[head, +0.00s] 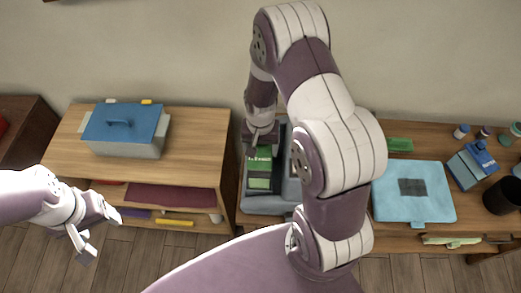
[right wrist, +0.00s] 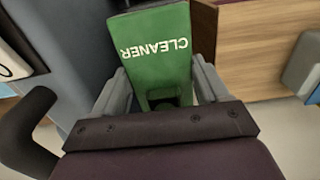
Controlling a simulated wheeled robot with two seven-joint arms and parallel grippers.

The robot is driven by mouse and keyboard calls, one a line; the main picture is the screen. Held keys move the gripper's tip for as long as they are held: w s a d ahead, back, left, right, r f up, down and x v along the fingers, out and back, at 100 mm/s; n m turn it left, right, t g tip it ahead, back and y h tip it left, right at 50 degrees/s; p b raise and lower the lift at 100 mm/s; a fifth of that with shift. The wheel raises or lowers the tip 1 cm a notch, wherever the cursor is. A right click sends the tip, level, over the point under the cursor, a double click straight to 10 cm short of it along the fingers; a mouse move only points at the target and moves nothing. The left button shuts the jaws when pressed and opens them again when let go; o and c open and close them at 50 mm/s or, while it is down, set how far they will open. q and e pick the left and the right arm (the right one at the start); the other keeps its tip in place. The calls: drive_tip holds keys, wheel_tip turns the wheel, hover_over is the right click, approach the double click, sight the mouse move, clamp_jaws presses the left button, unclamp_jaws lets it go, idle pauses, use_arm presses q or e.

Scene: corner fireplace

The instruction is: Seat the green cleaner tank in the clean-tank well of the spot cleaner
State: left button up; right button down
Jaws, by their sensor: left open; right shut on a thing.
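The green cleaner tank (head: 259,168), lettered CLEANER, is at the spot cleaner in the head view, and it also shows in the right wrist view (right wrist: 155,48). My right gripper (head: 262,138) is shut on it, with a grey finger on either side in the right wrist view (right wrist: 160,78). The grey and dark spot cleaner (head: 292,190) stands on the right-hand bench, partly behind my right arm. The clean-tank well is hidden, so I cannot tell whether the tank is in it. My left gripper (head: 100,236) is open and empty in front of the left bench.
A grey box with a blue lid (head: 125,124) stands on the left bench (head: 192,135). A gap separates the benches.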

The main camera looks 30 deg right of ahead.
wheel_tip(320, 180, down, 2)
drive_tip(key=shift+f, duration=0.2)
drive_tip(key=shift+w+f, duration=0.1)
drive_tip(key=shift+f, duration=0.2)
unclamp_jaws()
drive_tip(key=shift+a, duration=0.1)
